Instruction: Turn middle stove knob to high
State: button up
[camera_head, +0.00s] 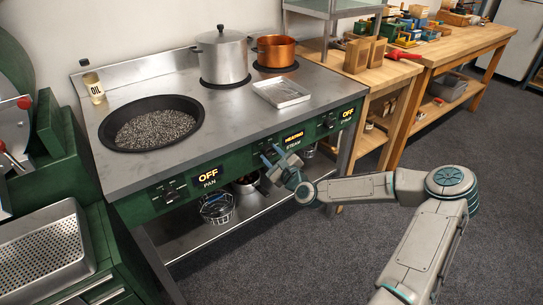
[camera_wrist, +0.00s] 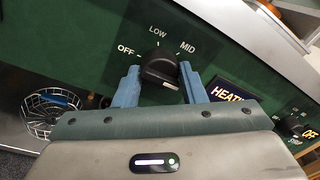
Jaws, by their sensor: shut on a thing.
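The middle stove knob (camera_wrist: 160,66) is black and sits on the green front panel, between the two blue fingers of my gripper (camera_wrist: 160,70) in the wrist view. My gripper is shut on it. Labels OFF, LOW and MID show around the knob; no HIGH label is visible, and that side is partly behind the right finger. The knob's upper end points up, between LOW and MID as far as I can tell. In the head view my gripper (camera_head: 272,158) is at the panel and hides the knob. The display (camera_head: 293,136) beside it reads HEATING.
The left display (camera_head: 208,174) reads OFF above PAN; the right display (camera_head: 347,113) also reads OFF. A pan of dark pellets (camera_head: 112,104), a steel pot (camera_head: 221,58), a copper pot (camera_head: 276,50) and a metal tray (camera_head: 282,91) stand on top. A wire basket (camera_head: 217,207) is below.

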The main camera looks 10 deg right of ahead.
jog(key=shift+a+f, duration=0.1)
dwell(0.3)
jog(key=o, duration=1)
jog(key=shift+s, duration=0.15)
jog(key=shift+s+d, duration=0.25)
jog(key=v, duration=1.3)
jog(key=shift+a, duration=0.1)
